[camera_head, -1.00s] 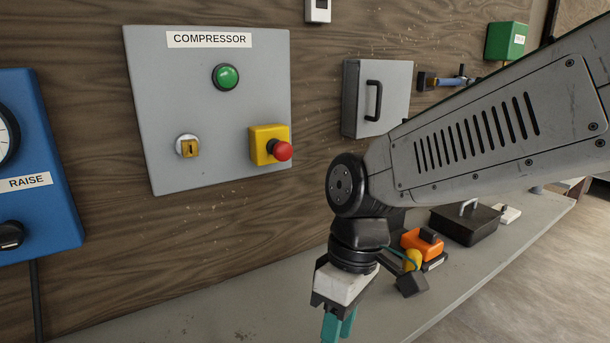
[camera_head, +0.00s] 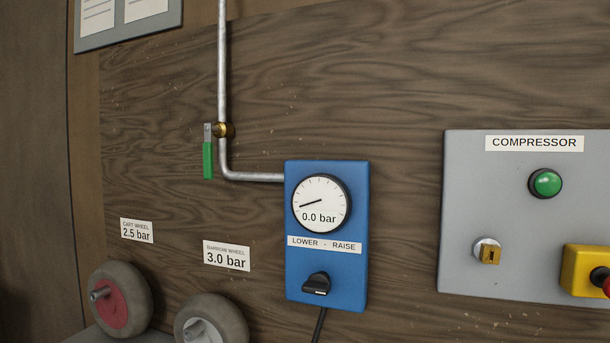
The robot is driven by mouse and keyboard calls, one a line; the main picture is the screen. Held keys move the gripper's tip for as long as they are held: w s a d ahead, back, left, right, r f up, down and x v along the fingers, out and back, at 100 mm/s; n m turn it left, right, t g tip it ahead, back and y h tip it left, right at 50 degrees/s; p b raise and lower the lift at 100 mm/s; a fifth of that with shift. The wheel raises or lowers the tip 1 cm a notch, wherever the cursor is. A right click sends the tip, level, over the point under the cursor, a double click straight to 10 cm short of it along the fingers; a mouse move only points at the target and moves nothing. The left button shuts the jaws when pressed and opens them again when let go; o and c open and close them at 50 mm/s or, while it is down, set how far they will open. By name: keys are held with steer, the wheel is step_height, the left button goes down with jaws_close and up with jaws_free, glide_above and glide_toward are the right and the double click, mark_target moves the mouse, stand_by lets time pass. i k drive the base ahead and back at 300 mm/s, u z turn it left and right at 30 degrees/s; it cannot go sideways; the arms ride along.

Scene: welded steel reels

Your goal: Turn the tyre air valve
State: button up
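A brass valve (camera_head: 223,130) sits on the vertical part of a metal pipe. Its green lever (camera_head: 208,160) hangs straight down, parallel to that pipe and just left of it. The pipe (camera_head: 222,70) bends right into a blue box (camera_head: 295,270). The box carries a round gauge (camera_head: 322,197) reading 0.0 bar, a "LOWER - RAISE" label (camera_head: 324,244) and a black knob (camera_head: 316,284). My gripper is out of view now, so its fingers cannot be seen.
A grey COMPRESSOR panel (camera_head: 465,200) is at the right, with a green button (camera_head: 545,183), a key switch (camera_head: 488,251) and a red-topped yellow box (camera_head: 582,269). A red-hubbed wheel (camera_head: 120,300) and a grey-hubbed wheel (camera_head: 211,320) stand lower left.

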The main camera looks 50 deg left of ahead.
mark_target(208, 146)
steer(key=u, duration=2.2)
